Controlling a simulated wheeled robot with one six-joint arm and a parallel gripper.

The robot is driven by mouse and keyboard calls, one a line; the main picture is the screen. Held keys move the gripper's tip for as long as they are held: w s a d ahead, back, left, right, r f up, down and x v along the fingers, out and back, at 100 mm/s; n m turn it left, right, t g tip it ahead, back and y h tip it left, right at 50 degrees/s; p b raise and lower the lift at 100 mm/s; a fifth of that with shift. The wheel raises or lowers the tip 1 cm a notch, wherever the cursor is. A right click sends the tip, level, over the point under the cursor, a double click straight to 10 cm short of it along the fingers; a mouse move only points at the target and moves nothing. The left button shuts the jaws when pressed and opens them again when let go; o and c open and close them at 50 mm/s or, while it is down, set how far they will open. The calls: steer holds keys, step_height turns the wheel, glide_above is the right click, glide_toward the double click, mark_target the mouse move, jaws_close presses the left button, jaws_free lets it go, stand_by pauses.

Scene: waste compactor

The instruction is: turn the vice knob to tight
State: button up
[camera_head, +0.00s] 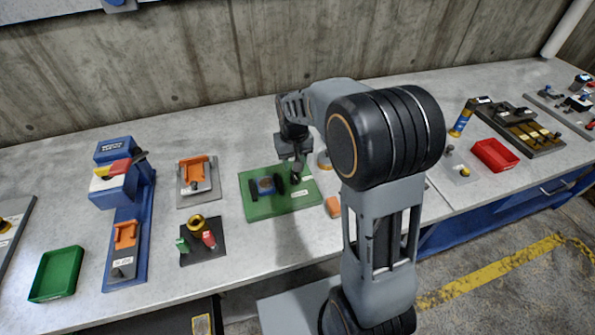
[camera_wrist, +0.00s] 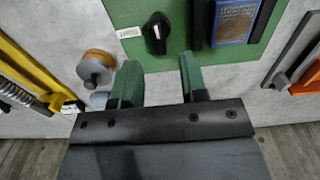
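The vice is a green plate (camera_head: 262,209) on the bench, with a blue block (camera_head: 265,186) beside black jaws. In the wrist view, the black vice knob (camera_wrist: 156,34) has a white pointer line and sits on the green plate (camera_wrist: 180,62) beside a small white label (camera_wrist: 130,33), too small to read. The blue block (camera_wrist: 235,22) and a black jaw (camera_wrist: 197,22) are to its right. My gripper (camera_wrist: 158,72) is open and empty, its two green fingers apart just short of the knob. In the head view my gripper (camera_head: 297,170) hangs over the plate's right part and hides the knob.
An orange-and-grey round piece (camera_wrist: 97,66) stands left of my fingers. A dark board with coloured parts (camera_head: 202,256) and an orange fixture (camera_head: 196,173) stand to the left. A concrete wall rises behind the bench.

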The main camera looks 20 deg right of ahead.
mark_target(295, 174)
steer(key=shift+f, duration=2.7)
steer(key=shift+c, duration=0.2)
jaws_close()
steer(key=shift+d, duration=0.15)
